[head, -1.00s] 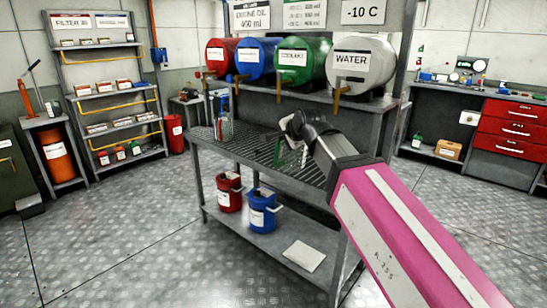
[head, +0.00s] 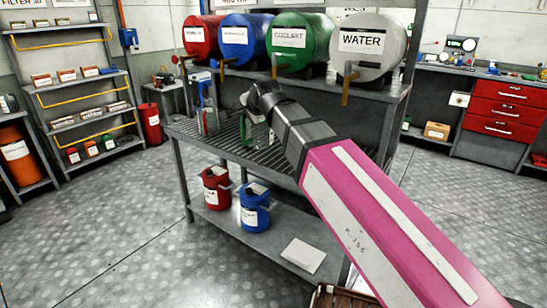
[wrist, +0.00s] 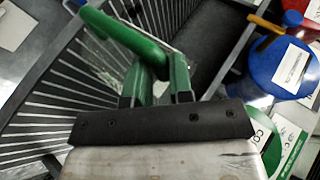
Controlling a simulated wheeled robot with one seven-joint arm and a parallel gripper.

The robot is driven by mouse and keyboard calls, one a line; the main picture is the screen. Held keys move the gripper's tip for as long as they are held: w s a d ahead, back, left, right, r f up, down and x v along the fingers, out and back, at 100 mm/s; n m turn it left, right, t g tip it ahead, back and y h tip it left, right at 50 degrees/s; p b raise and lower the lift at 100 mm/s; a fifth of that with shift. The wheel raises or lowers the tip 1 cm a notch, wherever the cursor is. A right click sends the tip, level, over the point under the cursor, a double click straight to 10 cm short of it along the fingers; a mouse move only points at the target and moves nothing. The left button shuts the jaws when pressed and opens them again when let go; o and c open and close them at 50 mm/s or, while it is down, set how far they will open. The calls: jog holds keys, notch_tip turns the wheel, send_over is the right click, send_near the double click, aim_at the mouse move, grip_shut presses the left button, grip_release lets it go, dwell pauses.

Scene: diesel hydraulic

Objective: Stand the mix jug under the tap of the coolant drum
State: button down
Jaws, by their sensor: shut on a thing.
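The clear jug with a green handle, which I take for the mix jug, is mostly hidden behind my wrist in the head view; its green edge (head: 243,128) shows over the grated bench. In the wrist view its green handle (wrist: 125,28) runs between the fingers of my gripper (wrist: 158,85), which is shut on it. The green coolant drum (head: 297,38) lies on the rack above the bench, with its brown tap (head: 275,66) hanging at its front. In the head view the jug is lower than this tap and left of it. Whether it touches the grating is unclear.
The red drum (head: 197,38), blue drum (head: 244,40) and white water drum (head: 365,48) flank it, each with a tap. Another clear jug (head: 209,118) stands on the bench (head: 172,127) to the left. Red and blue cans (head: 255,208) stand on the lower shelf.

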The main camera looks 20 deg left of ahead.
jog(key=shift+w+a, duration=0.1)
jog(key=shift+a, duration=0.7)
jog(key=w+d+f, duration=0.1)
jog(key=w+f, duration=0.1)
jog(key=w, duration=0.1)
jog(key=w+d+f, duration=0.1)
jog(key=w+f, duration=0.1)
jog(key=w, duration=0.2)
jog(key=w+d+f, duration=0.1)
jog(key=w+f, duration=0.1)
jog(key=w, duration=0.1)
jog(key=shift+w+f, duration=0.35)
jog(key=shift+w, duration=0.05)
jog(key=shift+f, duration=2.2)
jog(key=c, duration=1)
grip_release()
jog(key=v, duration=1.2)
jog(key=shift+a+r, duration=0.1)
jog(key=shift+r, duration=0.15)
